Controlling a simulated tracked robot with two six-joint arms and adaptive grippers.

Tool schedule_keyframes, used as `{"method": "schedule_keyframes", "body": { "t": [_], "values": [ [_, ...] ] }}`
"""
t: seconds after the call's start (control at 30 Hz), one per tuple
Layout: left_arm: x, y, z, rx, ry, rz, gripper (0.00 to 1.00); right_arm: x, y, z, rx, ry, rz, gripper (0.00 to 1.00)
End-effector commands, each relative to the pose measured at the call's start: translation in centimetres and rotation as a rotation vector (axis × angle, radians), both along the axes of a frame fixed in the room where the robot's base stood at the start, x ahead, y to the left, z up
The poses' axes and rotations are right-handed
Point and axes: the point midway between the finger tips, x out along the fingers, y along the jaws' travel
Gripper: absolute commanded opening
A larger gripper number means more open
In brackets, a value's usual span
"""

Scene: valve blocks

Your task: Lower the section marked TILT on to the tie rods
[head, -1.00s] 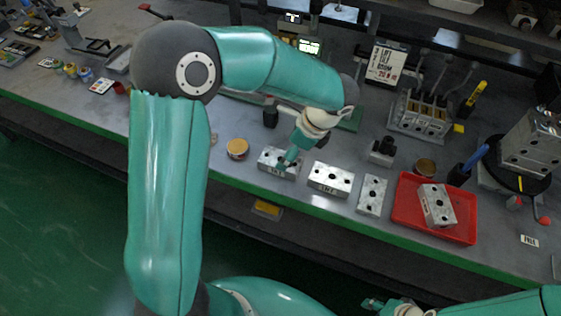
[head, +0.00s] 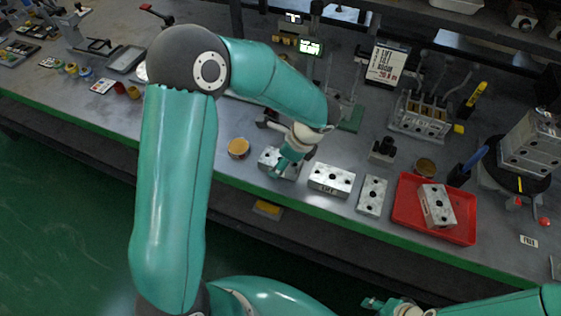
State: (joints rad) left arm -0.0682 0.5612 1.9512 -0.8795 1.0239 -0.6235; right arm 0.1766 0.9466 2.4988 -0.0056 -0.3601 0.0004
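A grey metal section (head: 268,157) with a hole in its top lies near the bench's front edge; its label, partly readable earlier, is now covered by my gripper. My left gripper (head: 281,170) points down over this section, with its fingers at or against it. The arm hides whether the fingers close on it. A section labelled LIFT (head: 331,180) lies just to its right. Another section (head: 372,195) lies beyond that, turned lengthwise. My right gripper (head: 371,303) is low at the bottom edge, away from the bench, its fingers small in view. I cannot make out the tie rods for certain.
A red tray (head: 405,212) holds another labelled section (head: 437,206). A valve bank (head: 421,116) with levers stands behind, beside a sign card (head: 387,63). A round black stand (head: 500,180) with a large block (head: 531,143) is at right. An amber-topped tin (head: 238,148) sits left of the gripper.

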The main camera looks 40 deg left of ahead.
Motion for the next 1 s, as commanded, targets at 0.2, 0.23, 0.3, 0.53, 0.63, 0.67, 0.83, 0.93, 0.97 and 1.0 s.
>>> {"method": "schedule_keyframes", "body": {
  "t": [0.2, 0.23, 0.3, 0.53, 0.63, 0.67, 0.83, 0.93, 0.97, 1.0],
  "values": [
    [0.0, 0.0, 0.0, 0.0, 0.0, 0.0, 0.25, 0.0, 0.0, 0.0, 0.0, 0.0, 0.0, 0.4],
    [0.0, 0.0, 0.0, 0.0, 0.0, 0.0, 0.2, 0.0, 0.0, 0.0, 0.0, 0.0, 0.0, 0.4],
    [0.0, 0.0, 0.0, 0.0, 0.0, 0.0, 0.08, 0.0, 0.0, 0.0, 0.0, 0.0, 0.0, 0.4],
    [0.0, 0.0, 0.1, 0.001, -0.002, 0.0, 0.03, 0.0, 0.0, 0.0, 0.0, 0.0, 0.0, 0.4],
    [0.1, 0.0, 0.2, 0.001, -0.002, 0.0, 0.03, 0.0, 0.0, 0.0, 0.0, 0.0, 0.0, 0.4],
    [0.1, 0.0, 0.3, 0.001, -0.002, 0.0, 0.03, 0.0, 0.0, 0.0, 0.0, 0.0, 0.0, 0.4],
    [0.1, 0.0, 1.3, 0.001, -0.004, 0.002, 0.03, 0.0, 0.0, 0.1, 0.0, 0.0, 0.0, 0.4],
    [0.1, 0.1, 2.5, 0.0, -0.006, 0.002, 0.03, 0.0, 0.0, 0.1, 0.0, 0.0, 0.0, 0.4],
    [0.1, 0.1, 2.9, 0.0, -0.006, 0.002, 0.03, 0.0, 0.0, 0.1, 0.0, 0.0, 0.0, 0.4],
    [0.1, 0.0, 3.6, 0.001, -0.007, 0.003, 0.03, 0.0, 0.0, 0.2, 0.0, 0.0, 0.0, 0.4]
  ]
}}
